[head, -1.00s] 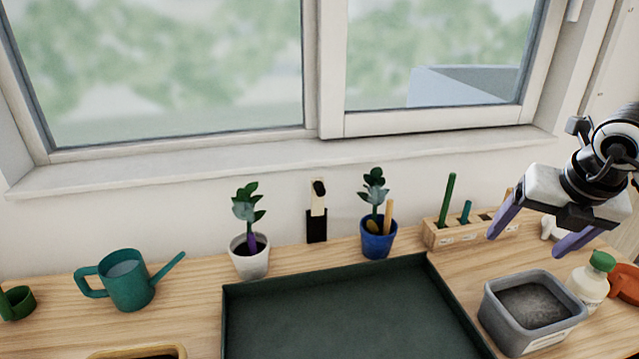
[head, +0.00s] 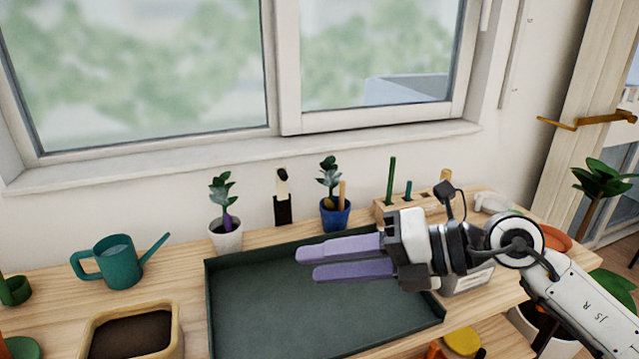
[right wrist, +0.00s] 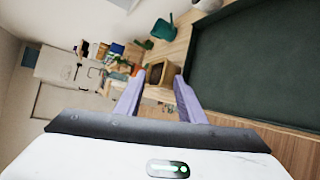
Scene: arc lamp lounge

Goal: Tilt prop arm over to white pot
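A small upright prop arm (head: 283,183), cream with a black knob on top and a black base, stands at the back by the wall. The white pot (head: 228,241), with a leafy plant and a purple stake, stands to its left. A blue pot (head: 336,219) with a similar plant stands to its right. My right gripper (head: 306,263) is open and empty above the dark green tray, its lilac fingers pointing left. It is in front of the prop arm and apart from it. The open fingers also show in the right wrist view (right wrist: 159,78). My left gripper is not in view.
The dark green tray (head: 245,320) fills the middle of the bench. A teal watering can (head: 120,264) and a soil-filled yellow container (head: 92,345) are at left. A wooden tool block (head: 385,207) stands back right. My right arm partly covers a grey tub (head: 468,280).

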